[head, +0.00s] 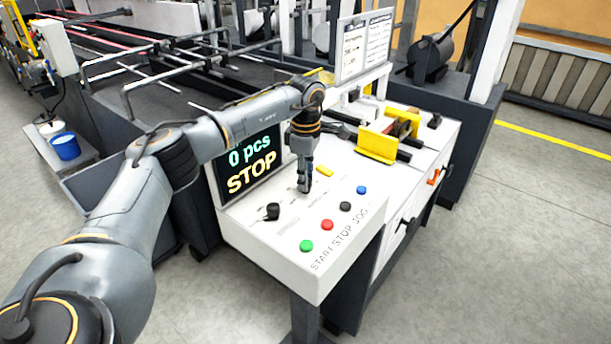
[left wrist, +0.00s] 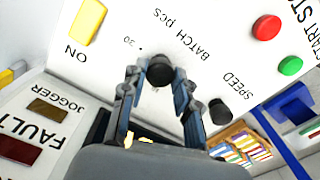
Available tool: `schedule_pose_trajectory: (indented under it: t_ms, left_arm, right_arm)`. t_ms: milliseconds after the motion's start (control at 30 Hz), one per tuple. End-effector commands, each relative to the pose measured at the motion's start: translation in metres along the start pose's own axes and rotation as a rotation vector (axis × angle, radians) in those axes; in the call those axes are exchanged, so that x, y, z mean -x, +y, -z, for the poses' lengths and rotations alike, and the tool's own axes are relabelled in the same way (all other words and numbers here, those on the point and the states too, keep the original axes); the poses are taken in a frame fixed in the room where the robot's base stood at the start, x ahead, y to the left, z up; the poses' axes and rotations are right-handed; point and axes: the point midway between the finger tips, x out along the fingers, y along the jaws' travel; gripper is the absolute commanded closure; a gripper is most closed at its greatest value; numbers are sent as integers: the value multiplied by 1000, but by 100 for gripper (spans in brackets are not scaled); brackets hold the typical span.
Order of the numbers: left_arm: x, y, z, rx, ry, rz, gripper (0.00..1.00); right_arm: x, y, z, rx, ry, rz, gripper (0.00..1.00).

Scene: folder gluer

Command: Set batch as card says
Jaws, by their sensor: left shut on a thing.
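My left gripper (head: 305,188) points down onto the white control panel (head: 270,235). In the left wrist view its fingers (left wrist: 160,82) are shut on the black batch knob (left wrist: 160,70), beside the words "BATCH pcs" and a "30" mark. The knob's pointer cannot be made out. The black speed knob (head: 272,211) stands beside it and also shows in the left wrist view (left wrist: 219,111). The display (head: 250,163) reads "0 pcs" and "STOP". A white card board (head: 364,45) stands behind the panel; its small text is not legible. My right gripper is not in view.
Green (head: 306,246), red (head: 327,225), black (head: 345,206) and blue (head: 361,190) buttons line the panel's front. A yellow switch (head: 325,171) lies close to the gripper. Yellow guides (head: 377,146) stand farther back. A fault panel (left wrist: 25,140) shows at lower left in the wrist view.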

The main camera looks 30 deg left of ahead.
Motion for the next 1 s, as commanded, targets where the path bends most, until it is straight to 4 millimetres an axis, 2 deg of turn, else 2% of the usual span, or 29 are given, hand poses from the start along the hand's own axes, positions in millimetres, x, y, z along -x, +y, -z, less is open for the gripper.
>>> schedule_pose_trajectory:
  t_ms: [200, 500, 1000]
  left_arm:
    - [0, 0, 0, -194, -1, -2, 100]
    - [0, 0, 0, -394, -1, -2, 100]
    - [0, 0, 0, -503, -1, -2, 100]
  right_arm:
    - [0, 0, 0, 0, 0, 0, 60]
    - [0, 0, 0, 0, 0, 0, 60]
    - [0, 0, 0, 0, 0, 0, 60]
